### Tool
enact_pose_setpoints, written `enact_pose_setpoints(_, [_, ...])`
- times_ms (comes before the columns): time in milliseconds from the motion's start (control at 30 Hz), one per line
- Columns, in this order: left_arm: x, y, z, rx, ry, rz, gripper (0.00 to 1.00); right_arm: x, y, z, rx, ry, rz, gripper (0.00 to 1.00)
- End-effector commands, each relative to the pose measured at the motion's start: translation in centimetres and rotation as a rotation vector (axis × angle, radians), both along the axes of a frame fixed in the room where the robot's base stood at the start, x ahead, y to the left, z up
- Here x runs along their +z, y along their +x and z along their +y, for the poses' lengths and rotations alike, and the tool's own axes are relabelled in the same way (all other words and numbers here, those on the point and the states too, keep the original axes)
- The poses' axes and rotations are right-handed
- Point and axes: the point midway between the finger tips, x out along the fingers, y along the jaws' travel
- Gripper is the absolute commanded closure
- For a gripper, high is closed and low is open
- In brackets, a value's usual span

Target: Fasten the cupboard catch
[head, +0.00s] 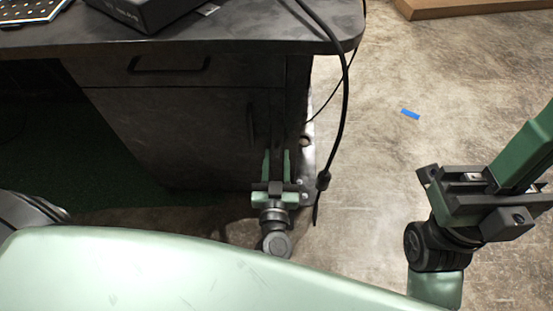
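The dark cupboard (175,130) stands under the desk top, with its door facing me and looking closed. A vertical handle (251,122) is near the door's right edge. I cannot make out the catch; the dark area around the door's right edge, beyond my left gripper, hides its detail. My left gripper (276,152) is low in front of that edge, its two green fingers pointing at the cupboard with a gap between them. I see nothing held, and cannot tell whether it touches the cupboard. My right gripper (515,165) is at the right, over the floor, its fingers running toward the frame's edge.
A drawer with a handle (168,64) is above the door. A black cable (345,95) hangs from the desk top (270,35) beside my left gripper. A dark box (140,10) lies on top. Blue tape (410,114) is on the open concrete floor at right.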

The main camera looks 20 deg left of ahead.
Motion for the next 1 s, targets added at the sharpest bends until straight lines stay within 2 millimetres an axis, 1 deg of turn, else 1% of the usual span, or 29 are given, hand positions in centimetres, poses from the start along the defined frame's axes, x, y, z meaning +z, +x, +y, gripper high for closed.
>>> enact_pose_setpoints(100, [0.03,-0.02,0.02,0.000,0.000,0.000,0.66,0.03,0.01,-0.02,-0.001,0.001,-0.001,1.00])
enact_pose_setpoints(133, [0.03,-0.02,0.02,0.000,0.000,0.000,0.69,0.03,0.00,-0.02,-0.001,0.001,-0.001,1.00])
enact_pose_setpoints(233, [0.02,-0.02,0.01,0.000,0.000,0.000,0.97,0.01,0.00,-0.03,-0.001,0.001,-0.001,1.00])
enact_pose_setpoints(267, [0.02,-0.02,0.01,0.000,0.000,0.000,1.00,-0.01,0.00,-0.04,-0.001,0.001,-0.001,1.00])
enact_pose_setpoints(500, [0.04,-0.04,0.01,0.000,-0.004,-0.001,1.00,-0.19,0.07,-0.04,-0.002,0.001,0.006,1.00])
enact_pose_setpoints(667, [0.10,-0.07,0.04,0.000,-0.037,-0.010,1.00,-0.06,-0.01,-0.09,-0.003,0.002,0.008,1.00])
enact_pose_setpoints(867, [0.21,-0.13,0.16,0.000,-0.141,-0.038,1.00,0.06,-0.17,-0.17,-0.002,0.005,0.025,1.00])
enact_pose_setpoints(933, [0.18,-0.16,0.20,0.000,-0.192,-0.052,1.00,-0.06,-0.30,-0.20,-0.001,0.007,0.035,1.00])
enact_pose_setpoints(1000, [0.20,-0.18,0.26,0.000,-0.251,-0.070,1.00,-0.65,-0.33,-0.19,0.000,0.003,0.063,1.00])
